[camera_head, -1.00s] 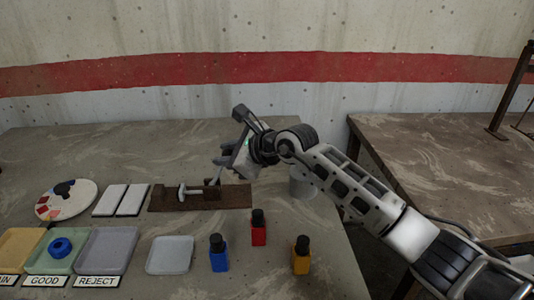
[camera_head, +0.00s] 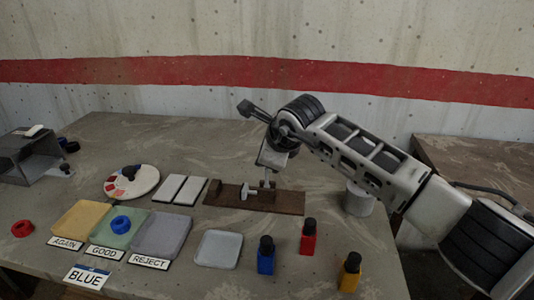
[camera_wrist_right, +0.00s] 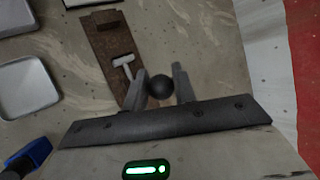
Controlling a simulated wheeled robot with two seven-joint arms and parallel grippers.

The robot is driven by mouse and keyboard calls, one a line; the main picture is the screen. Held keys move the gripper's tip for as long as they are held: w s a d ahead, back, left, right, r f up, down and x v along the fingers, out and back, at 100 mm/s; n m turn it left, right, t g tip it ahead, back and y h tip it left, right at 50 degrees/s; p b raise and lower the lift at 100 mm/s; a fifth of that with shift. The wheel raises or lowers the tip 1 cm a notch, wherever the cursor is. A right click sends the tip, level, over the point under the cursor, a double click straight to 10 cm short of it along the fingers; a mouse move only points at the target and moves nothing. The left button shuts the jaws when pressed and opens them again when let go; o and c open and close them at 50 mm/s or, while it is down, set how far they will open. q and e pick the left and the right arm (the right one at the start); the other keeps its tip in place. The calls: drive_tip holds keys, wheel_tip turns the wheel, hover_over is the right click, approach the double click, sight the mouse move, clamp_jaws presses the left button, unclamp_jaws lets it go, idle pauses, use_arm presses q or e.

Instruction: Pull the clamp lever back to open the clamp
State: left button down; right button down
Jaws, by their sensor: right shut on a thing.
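The clamp (camera_head: 248,191) is a pale grey metal piece on a dark brown board (camera_head: 290,202) on the table. It also shows in the right wrist view (camera_wrist_right: 124,62). Its lever ends in a black ball knob (camera_wrist_right: 160,88), which sits between the two fingers of my right gripper (camera_wrist_right: 161,86). The gripper is shut on the lever knob. In the head view my right gripper (camera_head: 268,172) reaches down over the clamp and partly hides the lever, which looks roughly upright. My left gripper is not in view.
Blue (camera_head: 266,256), red (camera_head: 308,238) and yellow (camera_head: 349,272) bottles stand in front of the board. An empty grey tray (camera_head: 218,249) lies nearby. A white cylinder (camera_head: 358,198) stands to the board's right. Coloured trays and a round palette (camera_head: 131,182) are at left.

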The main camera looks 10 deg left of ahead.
drive_tip(key=shift+w+d+f, duration=0.1)
drive_tip(key=shift+d+f, duration=0.05)
drive_tip(key=shift+d, duration=0.05)
drive_tip(key=c, duration=1.2)
unclamp_jaws()
drive_tip(key=shift+a, duration=0.1)
drive_tip(key=shift+r, duration=0.3)
use_arm(q)
drive_tip(key=b, duration=0.2)
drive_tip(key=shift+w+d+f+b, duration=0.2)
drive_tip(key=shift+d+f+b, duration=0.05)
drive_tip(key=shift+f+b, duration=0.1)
use_arm(e)
drive_tip(key=v, duration=1.5)
drive_tip(key=shift+s+d+r, duration=0.1)
drive_tip(key=shift+s+d, duration=0.1)
